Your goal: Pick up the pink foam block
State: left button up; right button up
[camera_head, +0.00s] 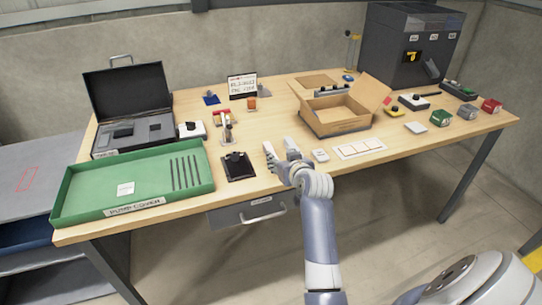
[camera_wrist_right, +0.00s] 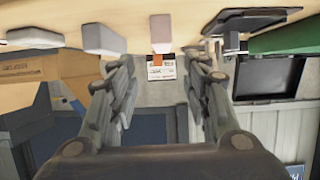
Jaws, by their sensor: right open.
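A small pale pink block (camera_wrist_right: 162,32) stands on the wooden table (camera_head: 290,100), ahead of my right gripper in the right wrist view. It appears between the two finger lines, with bare space around it, and looks untouched. In the head view my right gripper (camera_head: 280,149) is low at the table's front edge. Its fingers (camera_wrist_right: 161,60) are spread apart with nothing between them. In the head view the block is hard to tell from the pale fingers. My left gripper is out of view.
A black square stand (camera_head: 239,168) is left of the gripper; a small white block (camera_head: 320,156) and a white card (camera_head: 360,149) are right. A green tray (camera_head: 80,185) and open black case (camera_head: 130,100) lie left. An open cardboard box (camera_head: 336,118) stands behind right.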

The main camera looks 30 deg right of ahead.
jog(key=shift+a+x, duration=0.1)
jog(key=shift+x, duration=2.3)
jog(key=shift+a+x, duration=0.15)
jog(key=shift+x, duration=2.2)
jog(key=shift+f, duration=0.15)
jog(key=c, duration=1)
